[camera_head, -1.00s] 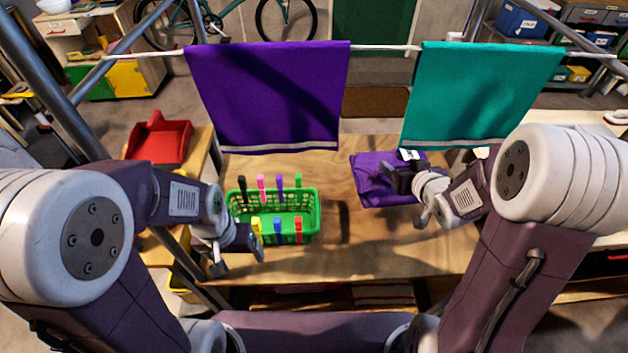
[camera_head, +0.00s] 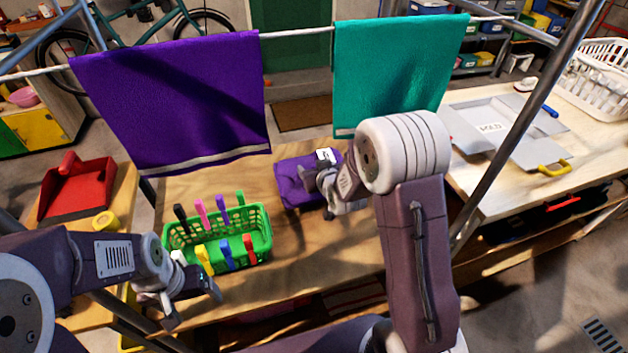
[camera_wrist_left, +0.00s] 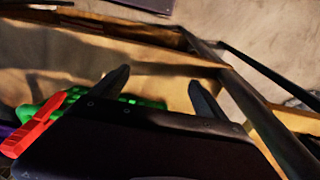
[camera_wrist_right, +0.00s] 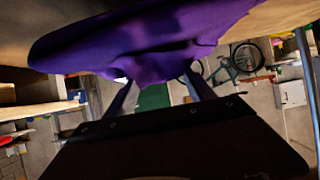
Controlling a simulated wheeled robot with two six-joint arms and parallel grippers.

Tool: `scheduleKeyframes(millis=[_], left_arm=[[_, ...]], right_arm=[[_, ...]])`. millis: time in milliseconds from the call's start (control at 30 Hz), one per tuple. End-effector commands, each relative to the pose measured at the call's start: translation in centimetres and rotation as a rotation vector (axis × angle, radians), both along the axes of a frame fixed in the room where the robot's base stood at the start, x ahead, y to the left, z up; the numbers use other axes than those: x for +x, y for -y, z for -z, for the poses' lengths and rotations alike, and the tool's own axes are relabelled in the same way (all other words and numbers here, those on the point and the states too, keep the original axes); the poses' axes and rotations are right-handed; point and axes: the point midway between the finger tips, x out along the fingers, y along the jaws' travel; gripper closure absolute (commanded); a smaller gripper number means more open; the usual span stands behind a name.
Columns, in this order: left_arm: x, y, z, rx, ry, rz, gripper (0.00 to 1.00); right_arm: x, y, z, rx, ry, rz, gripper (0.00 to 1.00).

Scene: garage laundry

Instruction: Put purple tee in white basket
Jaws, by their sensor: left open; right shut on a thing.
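The purple tee (camera_head: 295,182) is a folded bundle over the wooden table, right of the green basket, with a white patch on its upper edge. My right gripper (camera_head: 326,182) is shut on its right side. In the right wrist view the tee (camera_wrist_right: 150,45) spreads across the top, and its cloth sits at the fingertips (camera_wrist_right: 158,82). I cannot tell how far it is off the table. The white basket (camera_head: 597,82) stands on the right-hand table at the far right, apart from the tee. My left gripper (camera_head: 200,296) is open and empty, in front of the green basket; its fingers (camera_wrist_left: 157,82) show apart.
A green basket (camera_head: 262,243) with colored pegs stands on the table. A purple towel (camera_head: 175,100) and a teal towel (camera_head: 398,75) hang from a line. A grey folding board (camera_head: 490,128) and a metal post (camera_head: 510,130) lie between tee and white basket. A red dustpan (camera_head: 78,190) is left.

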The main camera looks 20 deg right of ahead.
Motion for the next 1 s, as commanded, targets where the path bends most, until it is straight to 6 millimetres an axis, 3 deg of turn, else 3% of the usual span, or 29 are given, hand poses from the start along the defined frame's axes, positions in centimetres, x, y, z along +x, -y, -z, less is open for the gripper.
scheduleKeyframes(millis=[67,300,700,733,800,1000], left_arm=[[0.0,0.0,0.0,0.0,0.0,0.0,0.15],[0.0,0.0,1.1,0.0,0.0,0.0,0.15],[0.0,0.0,1.5,0.0,0.0,0.0,0.15],[0.0,0.0,1.4,0.0,0.0,0.0,0.15],[0.0,0.0,1.3,0.0,0.0,0.0,0.15],[0.0,0.0,1.3,0.0,0.0,0.0,0.15]], right_arm=[[0.1,0.0,0.1,0.0,0.001,0.0,0.91],[0.0,0.0,3.9,-0.001,-0.001,0.0,0.91],[0.0,0.0,4.5,-0.001,0.002,0.0,0.91],[0.0,0.0,4.4,-0.001,0.0,0.0,0.31],[0.0,0.0,4.3,-0.001,0.0,0.0,0.15],[0.0,0.0,4.3,-0.001,0.0,0.0,0.15]])
